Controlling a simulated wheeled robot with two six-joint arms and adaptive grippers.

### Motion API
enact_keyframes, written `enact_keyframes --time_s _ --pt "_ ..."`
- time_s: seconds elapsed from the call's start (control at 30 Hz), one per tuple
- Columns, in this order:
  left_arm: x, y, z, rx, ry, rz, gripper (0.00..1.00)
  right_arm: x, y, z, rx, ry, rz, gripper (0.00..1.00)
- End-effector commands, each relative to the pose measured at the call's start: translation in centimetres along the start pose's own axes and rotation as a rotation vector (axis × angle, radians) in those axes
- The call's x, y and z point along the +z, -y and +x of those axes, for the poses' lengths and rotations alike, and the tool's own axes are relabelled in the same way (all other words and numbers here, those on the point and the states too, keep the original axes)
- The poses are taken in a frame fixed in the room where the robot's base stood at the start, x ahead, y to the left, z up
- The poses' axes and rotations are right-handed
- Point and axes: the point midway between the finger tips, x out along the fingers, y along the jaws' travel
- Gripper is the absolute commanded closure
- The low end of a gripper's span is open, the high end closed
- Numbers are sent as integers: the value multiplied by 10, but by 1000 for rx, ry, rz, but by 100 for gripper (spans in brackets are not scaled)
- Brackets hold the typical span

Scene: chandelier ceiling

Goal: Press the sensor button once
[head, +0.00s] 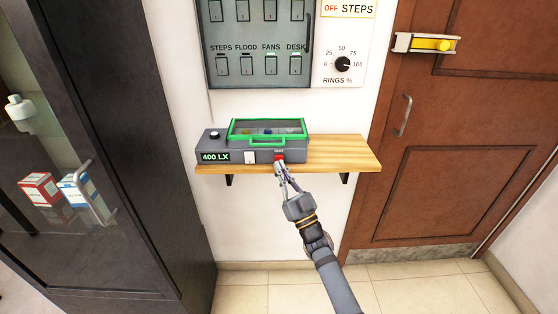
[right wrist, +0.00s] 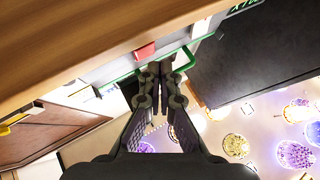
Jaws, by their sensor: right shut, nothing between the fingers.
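A grey sensor box (head: 230,148) with a green-framed clear lid (head: 268,121) sits on a wooden shelf. Its front has a green display reading 400 LX (head: 216,157), a white button (head: 250,157) and a red button (head: 279,156) with a small unreadable label. A round dark-and-white knob (head: 214,134) is on top. My right gripper (head: 280,167) is shut and empty, with its tips at the box front just below the red button. In the right wrist view the red button (right wrist: 145,52) is close beside the tips (right wrist: 158,70); I cannot tell whether they touch. My left gripper is not in view.
The shelf (head: 345,151) has bare wood to the right of the box. Above hang a switch panel (head: 258,45) and a RINGS dial (head: 342,64). A dark glass cabinet (head: 160,120) stands left, a brown door (head: 450,130) right.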

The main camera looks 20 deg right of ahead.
Motion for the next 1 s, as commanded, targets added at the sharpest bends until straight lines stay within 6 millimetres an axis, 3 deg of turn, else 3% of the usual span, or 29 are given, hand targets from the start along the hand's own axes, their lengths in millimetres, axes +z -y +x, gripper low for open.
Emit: enact_keyframes --time_s 1.0 --pt "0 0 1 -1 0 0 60 4 -4 6 0 0 1 100"
